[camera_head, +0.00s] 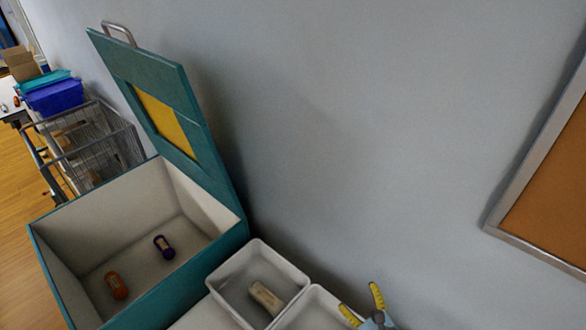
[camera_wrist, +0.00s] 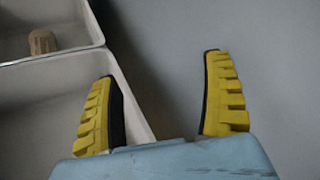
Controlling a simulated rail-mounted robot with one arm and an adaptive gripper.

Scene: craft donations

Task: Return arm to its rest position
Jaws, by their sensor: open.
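My gripper (camera_head: 362,301) shows at the bottom of the head view, with yellow ribbed fingers spread apart. In the wrist view my gripper (camera_wrist: 160,105) is open, and nothing shows between its fingers. Its left finger overlaps the view of a white bin, and its right finger is seen against the grey wall. The rest of my arm is mostly out of view.
A teal chest (camera_head: 217,249) with its lid (camera_head: 196,112) raised holds an orange item (camera_head: 116,286) and a purple item (camera_head: 164,247). Beside it, one white bin (camera_head: 226,269) holds a beige item (camera_head: 265,297); another bin (camera_head: 317,291) adjoins. A framed corkboard (camera_head: 554,205) hangs right.

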